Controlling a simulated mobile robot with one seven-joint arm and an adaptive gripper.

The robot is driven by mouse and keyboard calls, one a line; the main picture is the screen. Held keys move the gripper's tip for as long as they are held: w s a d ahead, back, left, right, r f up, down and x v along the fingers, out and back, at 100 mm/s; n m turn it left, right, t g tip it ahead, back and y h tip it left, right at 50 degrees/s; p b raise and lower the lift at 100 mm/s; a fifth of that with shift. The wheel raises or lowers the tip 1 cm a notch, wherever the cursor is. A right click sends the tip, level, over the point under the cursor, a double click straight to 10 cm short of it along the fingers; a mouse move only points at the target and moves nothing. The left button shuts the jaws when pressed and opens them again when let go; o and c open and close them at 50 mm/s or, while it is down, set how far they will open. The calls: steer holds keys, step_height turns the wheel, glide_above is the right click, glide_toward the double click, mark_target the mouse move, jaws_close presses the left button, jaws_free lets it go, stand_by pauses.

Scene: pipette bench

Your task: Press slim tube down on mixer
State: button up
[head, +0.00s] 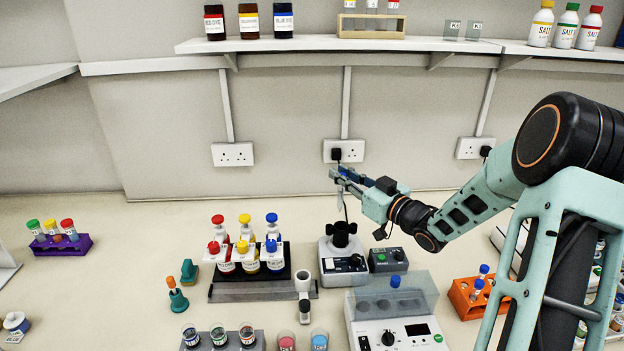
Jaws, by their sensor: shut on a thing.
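The mixer (343,268) is a small white and dark unit on the bench, with a black cup (341,234) on top. My gripper (338,180) is above the mixer's cup, apart from it, reaching in from the right. Its fingers are shut on a thin, upright thing that appears to be the slim tube (341,198). The tube's lower end hangs above the cup, with a gap between them. The fingers hide part of the tube, and it is too small here to make out its contents.
A grey control box (388,260) stands right of the mixer. A white machine with a clear lid (397,325) is in front. A rack of dye bottles (245,270) and a white upright tool (304,290) stand left. An orange tube rack (466,303) is at the right.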

steer(key=shift+w+d, duration=0.2)
steer(key=shift+d, duration=0.25)
steer(key=shift+s+f+b, duration=0.1)
steer(key=shift+f+b, duration=0.35)
steer(key=shift+f, duration=0.15)
step_height(320, 180, down, 7)
steer(key=b, duration=0.4)
steer(key=shift+b, duration=0.3)
steer(key=shift+o, duration=0.5)
steer(key=shift+r, duration=0.1)
jaws_close()
steer(key=shift+f+b, duration=1.8)
steer(key=shift+f, duration=0.3)
